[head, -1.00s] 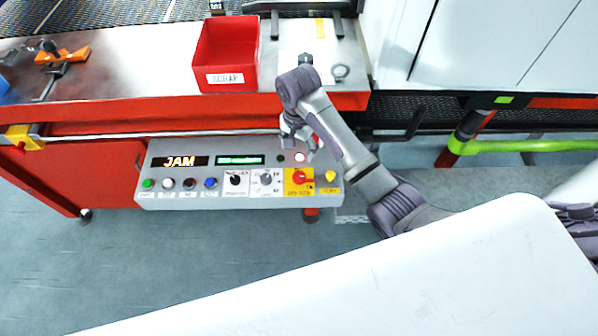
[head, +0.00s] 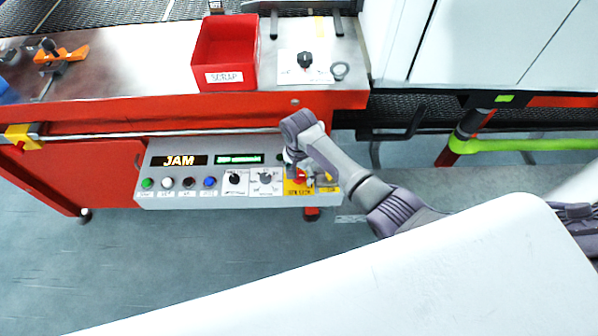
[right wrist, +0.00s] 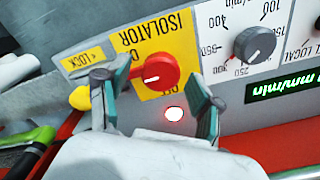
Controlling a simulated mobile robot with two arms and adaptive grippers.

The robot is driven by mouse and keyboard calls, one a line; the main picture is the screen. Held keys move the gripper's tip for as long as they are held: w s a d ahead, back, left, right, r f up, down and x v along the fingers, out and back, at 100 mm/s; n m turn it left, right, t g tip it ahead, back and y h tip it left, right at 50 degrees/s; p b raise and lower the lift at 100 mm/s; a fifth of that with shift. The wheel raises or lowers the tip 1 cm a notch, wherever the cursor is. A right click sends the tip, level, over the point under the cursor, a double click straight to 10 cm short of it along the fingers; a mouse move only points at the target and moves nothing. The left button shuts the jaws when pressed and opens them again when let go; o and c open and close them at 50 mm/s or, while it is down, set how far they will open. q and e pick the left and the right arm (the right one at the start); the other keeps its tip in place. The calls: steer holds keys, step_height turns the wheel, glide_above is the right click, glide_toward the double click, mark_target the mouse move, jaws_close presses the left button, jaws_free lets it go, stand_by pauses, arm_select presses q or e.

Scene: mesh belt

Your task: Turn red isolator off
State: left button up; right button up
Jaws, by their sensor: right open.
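The red isolator knob (right wrist: 158,72) sits on a yellow plate (right wrist: 175,45) marked ISOLATOR, upside down in the right wrist view. Its short handle with a white mark points left in that view, toward the plate's edge. In the head view the knob (head: 299,176) is partly covered by my right gripper (head: 307,181). In the right wrist view, the fingers of my right gripper (right wrist: 160,92) are open, one on each side of the knob, with visible gaps. I cannot tell how far the fingertips are from the panel. My left gripper is not in view.
A yellow knob (right wrist: 80,97) by a LOCK label is close to one finger. A grey dial (right wrist: 254,44) and a lit indicator (right wrist: 174,113) are nearby. The control panel (head: 220,201) has several coloured buttons and a JAM display (head: 180,161). A red scrap bin (head: 225,50) stands above.

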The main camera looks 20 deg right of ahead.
steer(key=c, duration=1.1)
steer(key=shift+r+n+p, duration=0.2)
steer(key=shift+n+p, duration=0.9)
steer(key=shift+n, duration=0.4)
steer(key=shift+c, duration=0.2)
steer(key=n+p, duration=0.2)
steer(key=n, duration=0.2)
steer(key=n+p, duration=0.1)
steer(key=n, duration=0.5)
steer(key=shift+a+f, duration=0.1)
steer(key=n, duration=0.4)
steer(key=shift+n+p, duration=0.35)
steer(key=shift+n, duration=0.05)
